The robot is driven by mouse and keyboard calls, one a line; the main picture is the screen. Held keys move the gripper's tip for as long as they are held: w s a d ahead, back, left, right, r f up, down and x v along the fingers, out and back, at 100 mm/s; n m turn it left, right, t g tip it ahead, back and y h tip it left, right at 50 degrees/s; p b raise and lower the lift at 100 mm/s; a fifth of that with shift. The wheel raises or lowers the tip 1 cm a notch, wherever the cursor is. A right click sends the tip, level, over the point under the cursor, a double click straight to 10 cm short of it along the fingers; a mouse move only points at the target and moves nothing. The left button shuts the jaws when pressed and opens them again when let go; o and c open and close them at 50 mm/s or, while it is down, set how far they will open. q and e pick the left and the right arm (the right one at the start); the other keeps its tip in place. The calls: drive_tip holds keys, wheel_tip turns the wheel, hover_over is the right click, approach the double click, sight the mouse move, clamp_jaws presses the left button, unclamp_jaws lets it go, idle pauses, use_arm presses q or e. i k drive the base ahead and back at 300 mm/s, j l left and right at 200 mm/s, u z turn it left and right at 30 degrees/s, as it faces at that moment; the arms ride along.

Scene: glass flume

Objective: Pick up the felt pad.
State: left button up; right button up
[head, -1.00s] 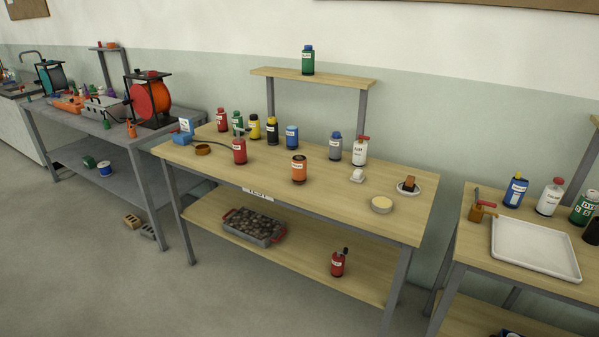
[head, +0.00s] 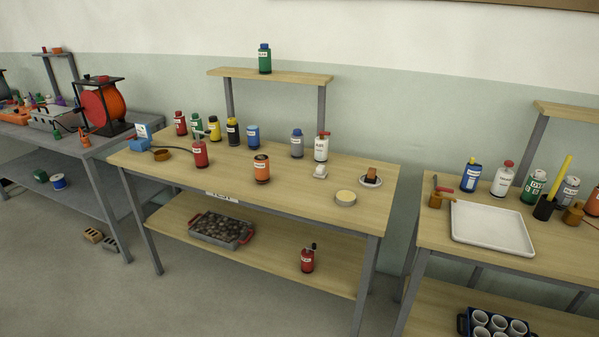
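I cannot pick out a felt pad with certainty at this distance. On the middle wooden bench (head: 215,178), a small brown block (head: 371,174) stands on a round white dish (head: 378,183) near the right end. A low round cream-topped piece (head: 346,197) lies in front of it, and a small white piece (head: 320,172) lies to its left. Neither of my grippers is in view.
Several bottles stand along the bench, including an orange one (head: 262,170) and a red one (head: 200,154). A grey bin (head: 220,229) and a red bottle (head: 307,259) are on its lower shelf. The right bench holds a white tray (head: 491,228). Floor in front is clear.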

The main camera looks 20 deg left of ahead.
sight(320, 172)
drive_tip(key=i+j+z, duration=0.35)
drive_tip(key=i+j, duration=0.65)
